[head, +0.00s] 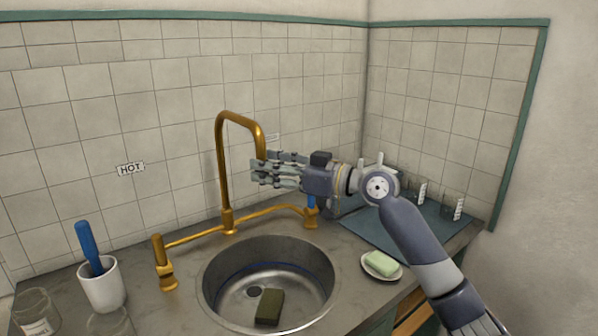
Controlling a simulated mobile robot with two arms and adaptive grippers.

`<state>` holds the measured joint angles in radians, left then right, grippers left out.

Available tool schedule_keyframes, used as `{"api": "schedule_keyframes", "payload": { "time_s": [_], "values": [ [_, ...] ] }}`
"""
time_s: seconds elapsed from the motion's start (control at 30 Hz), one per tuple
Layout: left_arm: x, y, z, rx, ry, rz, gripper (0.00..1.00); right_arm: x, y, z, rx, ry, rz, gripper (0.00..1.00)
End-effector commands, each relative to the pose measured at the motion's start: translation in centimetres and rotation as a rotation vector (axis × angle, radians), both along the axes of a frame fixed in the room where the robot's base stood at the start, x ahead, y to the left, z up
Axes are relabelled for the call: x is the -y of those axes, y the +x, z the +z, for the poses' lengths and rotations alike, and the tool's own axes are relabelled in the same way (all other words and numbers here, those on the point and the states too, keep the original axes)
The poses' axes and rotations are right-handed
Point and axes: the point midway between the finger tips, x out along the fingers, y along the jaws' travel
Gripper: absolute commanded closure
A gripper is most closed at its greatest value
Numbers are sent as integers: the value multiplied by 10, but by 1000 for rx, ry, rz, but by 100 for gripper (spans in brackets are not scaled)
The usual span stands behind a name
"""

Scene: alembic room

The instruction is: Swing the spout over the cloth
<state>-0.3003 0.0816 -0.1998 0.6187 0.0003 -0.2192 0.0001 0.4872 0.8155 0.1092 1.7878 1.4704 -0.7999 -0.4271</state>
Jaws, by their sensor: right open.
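The brass spout (222,165) rises behind the sink, arches over and turns down on its right side. Its down-turned end stands above the back of the sink. My right gripper (257,172) reaches in from the right with its fingers open at the lower part of that end. The fingers hide the spout's tip, and I cannot tell whether they touch it. A flat blue-grey cloth (385,233) lies on the counter to the right of the sink, partly behind my right arm. My left gripper is out of view.
The round steel sink (215,292) holds a dark green sponge (269,307). Pale green soap (381,263) sits on a dish to its right. A white cup (102,288) with a blue-handled tool and glass jars (36,312) stand at left.

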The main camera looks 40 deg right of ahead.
Motion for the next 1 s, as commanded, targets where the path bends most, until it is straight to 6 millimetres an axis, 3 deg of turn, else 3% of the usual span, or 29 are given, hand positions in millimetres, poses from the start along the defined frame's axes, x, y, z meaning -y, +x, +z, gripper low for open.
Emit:
{"api": "schedule_keyframes", "payload": {
  "time_s": [0.3,0.5,0.7,1.0],
  "values": [
    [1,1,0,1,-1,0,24,30,-51,-1,-2,-2,-3,55],
    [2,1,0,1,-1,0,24,44,-75,-1,-2,-1,-3,55],
    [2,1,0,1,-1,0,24,51,-87,0,0,-1,-3,55],
    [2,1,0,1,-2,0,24,52,-89,0,0,-1,-3,55]
  ]
}}
